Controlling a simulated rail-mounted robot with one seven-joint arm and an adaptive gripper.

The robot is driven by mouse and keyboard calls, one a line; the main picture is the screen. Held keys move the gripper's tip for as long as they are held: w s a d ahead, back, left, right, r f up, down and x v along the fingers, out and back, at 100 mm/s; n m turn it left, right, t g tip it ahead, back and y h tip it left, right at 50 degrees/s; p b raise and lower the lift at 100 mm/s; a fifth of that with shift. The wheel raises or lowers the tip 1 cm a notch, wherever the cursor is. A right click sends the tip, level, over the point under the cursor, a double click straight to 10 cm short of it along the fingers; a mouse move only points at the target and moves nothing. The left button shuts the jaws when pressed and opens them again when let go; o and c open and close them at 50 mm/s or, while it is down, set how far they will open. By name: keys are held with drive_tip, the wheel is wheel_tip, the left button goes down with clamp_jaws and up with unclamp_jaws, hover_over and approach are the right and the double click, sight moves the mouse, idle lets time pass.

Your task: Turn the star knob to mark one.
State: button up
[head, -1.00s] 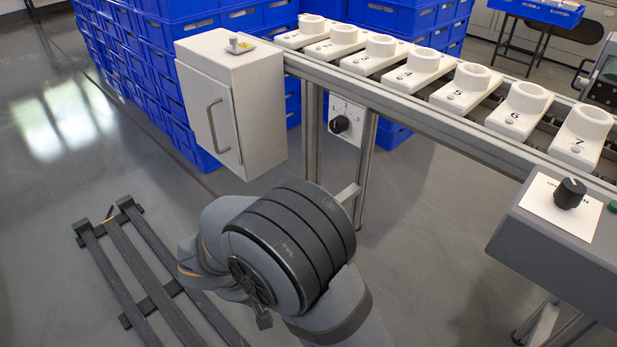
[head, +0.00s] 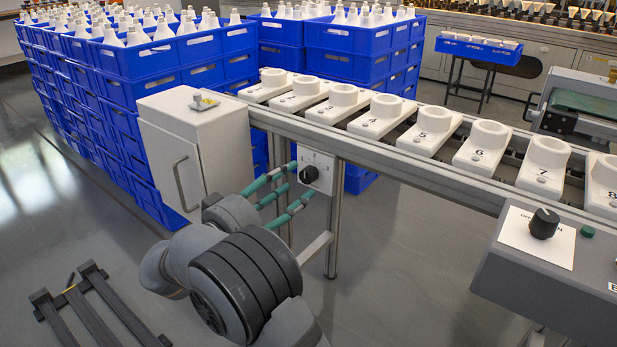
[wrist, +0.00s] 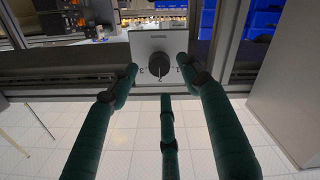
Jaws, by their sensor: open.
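A dark star knob (head: 308,174) sits on a pale square plate (head: 322,160) below the conveyor rail in the head view. My gripper (head: 297,181) has green fingers, spread open and pointing at the plate. In the wrist view my gripper (wrist: 156,68) has fingertips left and right of the knob and a third finger below, apparently not touching it.
A pale cabinet (head: 205,130) stands left of the knob, close to my arm. Numbered white sockets (head: 432,132) line the conveyor above. A grey console (head: 550,285) with another black knob (head: 543,223) is at right. Blue crates (head: 180,85) of bulbs are stacked behind.

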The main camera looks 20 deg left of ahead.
sight(304, 176)
drive_tip(key=b+x, duration=0.1)
drive_tip(key=x, duration=0.5)
drive_tip(key=shift+w+d, duration=0.15)
drive_tip(key=shift+w, duration=0.15)
drive_tip(key=shift+c, duration=1.2)
drive_tip(key=c, duration=0.9)
